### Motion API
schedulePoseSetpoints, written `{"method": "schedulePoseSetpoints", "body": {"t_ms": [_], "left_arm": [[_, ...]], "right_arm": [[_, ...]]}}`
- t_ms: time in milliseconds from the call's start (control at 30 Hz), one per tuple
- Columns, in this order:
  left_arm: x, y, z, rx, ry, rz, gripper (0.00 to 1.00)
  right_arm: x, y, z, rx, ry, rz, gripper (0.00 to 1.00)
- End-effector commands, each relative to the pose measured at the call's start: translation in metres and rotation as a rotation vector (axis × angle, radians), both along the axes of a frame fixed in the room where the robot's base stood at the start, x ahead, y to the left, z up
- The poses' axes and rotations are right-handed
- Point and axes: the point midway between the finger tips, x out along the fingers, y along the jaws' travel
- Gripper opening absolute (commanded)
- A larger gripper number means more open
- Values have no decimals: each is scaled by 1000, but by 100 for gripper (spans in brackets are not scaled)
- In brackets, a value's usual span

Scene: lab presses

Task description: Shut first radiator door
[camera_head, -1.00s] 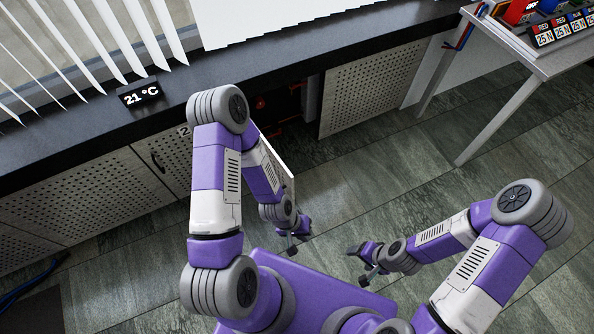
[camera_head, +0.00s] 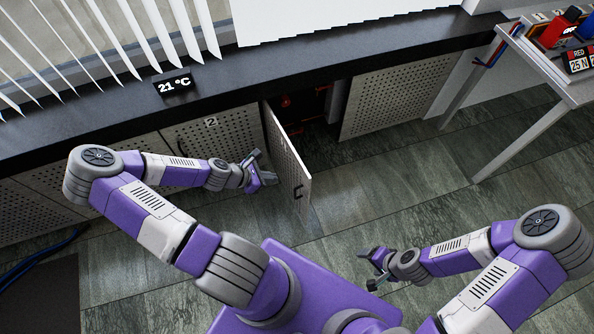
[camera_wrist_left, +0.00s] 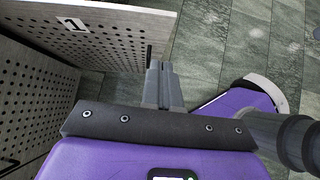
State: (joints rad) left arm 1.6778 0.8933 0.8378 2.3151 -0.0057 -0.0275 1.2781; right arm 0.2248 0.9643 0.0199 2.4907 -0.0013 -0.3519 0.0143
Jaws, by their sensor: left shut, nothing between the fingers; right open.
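The radiator door marked 1 (camera_head: 287,160) is a perforated pale panel with a dark handle, standing open and jutting out from the cabinet. Its marked outer face also shows in the left wrist view (camera_wrist_left: 110,38). My left gripper (camera_head: 264,172) is shut and empty on the outer side of this door, between it and the door marked 2 (camera_head: 215,138). In the left wrist view its fingers (camera_wrist_left: 161,84) point towards the door's free edge; I cannot tell whether they touch. My right gripper (camera_head: 372,268) is open and empty over the floor, well clear of the door.
The open compartment (camera_head: 318,110) shows red pipework inside. A perforated panel (camera_head: 395,95) stands to its right, and a dark counter (camera_head: 240,82) runs above. A table (camera_head: 560,85) with coloured boxes stands at the right. The floor (camera_head: 370,190) before the opening is clear.

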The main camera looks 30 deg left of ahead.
Motion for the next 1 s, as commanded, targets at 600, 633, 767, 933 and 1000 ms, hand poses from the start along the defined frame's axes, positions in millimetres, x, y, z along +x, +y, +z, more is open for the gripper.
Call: {"method": "schedulePoseSetpoints", "body": {"t_ms": [600,633,767,933,1000], "left_arm": [[54,-28,-66,-19,6,42,0],[57,-31,-71,-19,6,42,0],[73,-41,-69,-15,4,40,0],[86,-48,-69,-16,7,44,0],[89,-50,-68,-16,7,45,0]], "right_arm": [[0,0,-37,0,0,0,75],[0,0,-39,0,0,0,75],[0,0,-42,0,0,0,75],[0,0,-45,0,0,0,75],[0,0,-45,0,0,0,75]]}}
